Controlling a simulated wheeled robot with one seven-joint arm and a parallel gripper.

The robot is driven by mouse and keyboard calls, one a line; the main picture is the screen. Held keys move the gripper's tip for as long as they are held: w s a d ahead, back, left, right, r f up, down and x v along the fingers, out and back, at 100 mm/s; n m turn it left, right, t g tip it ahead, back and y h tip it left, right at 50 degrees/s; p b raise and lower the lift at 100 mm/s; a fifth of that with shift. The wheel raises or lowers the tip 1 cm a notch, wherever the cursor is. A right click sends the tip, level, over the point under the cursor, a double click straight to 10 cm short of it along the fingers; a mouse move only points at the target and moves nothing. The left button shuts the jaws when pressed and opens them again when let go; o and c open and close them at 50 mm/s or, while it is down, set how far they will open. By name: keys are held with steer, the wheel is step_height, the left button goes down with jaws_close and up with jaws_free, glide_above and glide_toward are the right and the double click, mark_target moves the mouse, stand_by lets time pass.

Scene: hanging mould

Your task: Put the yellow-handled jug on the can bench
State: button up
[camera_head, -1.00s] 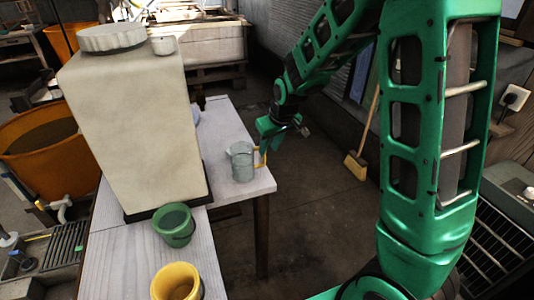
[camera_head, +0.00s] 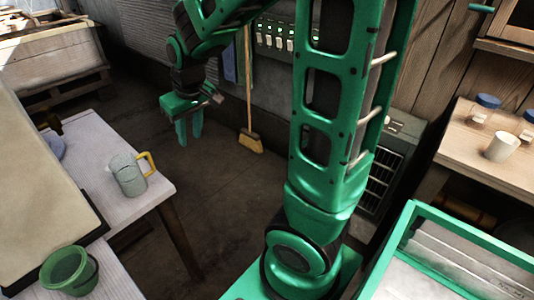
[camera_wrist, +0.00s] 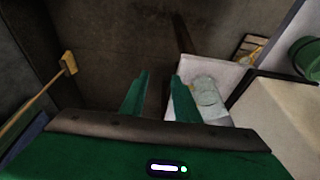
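The jug (camera_head: 128,175) is translucent grey-green with a yellow handle. It stands upright near the end of a pale table (camera_head: 100,140), handle towards the right. In the wrist view the jug (camera_wrist: 207,92) shows just right of my fingers, partly behind one; its handle is hard to make out there. My gripper (camera_head: 188,132) hangs to the right of the table end, over the floor, apart from the jug. In the wrist view the fingers of my gripper (camera_wrist: 160,85) are spread with nothing between them. No bench is clearly marked as the can bench.
A green pot (camera_head: 70,270) and a large cream container (camera_head: 40,190) stand near the jug. A broom (camera_head: 249,140) leans at the wall. A wooden bench (camera_head: 490,165) at right holds blue-lidded jars (camera_head: 484,108) and a white cup (camera_head: 502,147). A green-framed box (camera_head: 440,245) is front right.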

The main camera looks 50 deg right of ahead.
steer(key=s+d+m+g, duration=0.1)
steer(key=s+d+m, duration=0.2)
steer(key=s, duration=0.9)
steer(key=s+d+r+m+g, duration=0.1)
steer(key=s+d+m+g, duration=0.1)
steer(key=s, duration=1.1)
steer(key=shift+s+d+r+m, duration=0.25)
steer(key=shift+d+m, duration=0.35)
steer(key=shift+d, duration=0.3)
steer(key=shift+w+f, duration=0.25)
steer(key=shift+w, duration=0.45)
